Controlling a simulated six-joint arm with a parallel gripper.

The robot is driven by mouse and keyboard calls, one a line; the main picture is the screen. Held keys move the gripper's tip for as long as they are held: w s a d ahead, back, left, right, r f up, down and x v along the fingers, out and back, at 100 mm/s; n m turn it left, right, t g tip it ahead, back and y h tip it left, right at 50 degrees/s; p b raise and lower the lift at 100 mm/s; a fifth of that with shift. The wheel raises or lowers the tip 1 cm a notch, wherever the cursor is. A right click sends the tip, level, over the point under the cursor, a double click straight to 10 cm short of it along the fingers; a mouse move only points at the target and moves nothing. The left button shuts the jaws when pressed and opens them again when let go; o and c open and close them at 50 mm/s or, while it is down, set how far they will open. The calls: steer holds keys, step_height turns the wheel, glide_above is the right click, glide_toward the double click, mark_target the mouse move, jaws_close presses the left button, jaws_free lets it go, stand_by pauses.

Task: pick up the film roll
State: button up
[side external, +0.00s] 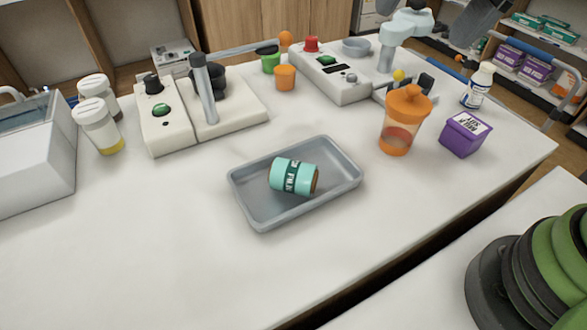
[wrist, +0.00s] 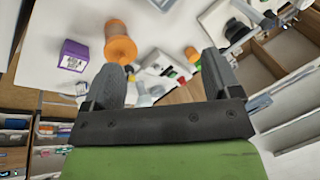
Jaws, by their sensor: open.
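The film roll (side external: 290,177) is a teal cylinder with a dark lettered band and brown-orange ends. It lies on its side in a shallow grey tray (side external: 246,213), near the tray's middle.
An orange lidded jar (side external: 397,138) and a purple box (side external: 464,134) stand right of the tray. Two white devices (side external: 205,122) (side external: 345,85) stand behind it. White bottles (side external: 97,127) are at left. The white table in front of the tray is clear.

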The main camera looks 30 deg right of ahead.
steer(key=w+a+f+m+g+h, duration=0.1)
steer(key=w+a+f, duration=0.2)
steer(key=a+f, duration=0.2)
steer(key=w+a+f+m+g, duration=0.1)
steer(key=w+a+f+g, duration=0.15)
steer(key=a+f, duration=0.2)
steer(key=h, duration=0.1)
glide_above(293, 166)
steer(key=f, duration=0.5)
steer(key=shift+s+a, duration=0.15)
steer(key=shift+s, duration=0.25)
step_height(293, 166, down, 4)
steer(key=shift+f, duration=0.25)
steer(key=f, duration=0.5)
steer(key=shift+w+d+f, duration=0.2)
steer(key=shift+w+f, duration=0.15)
steer(key=shift+w, duration=0.05)
steer(key=shift+c, duration=0.2)
steer(key=c, duration=0.7)
steer(key=shift+r, duration=0.2)
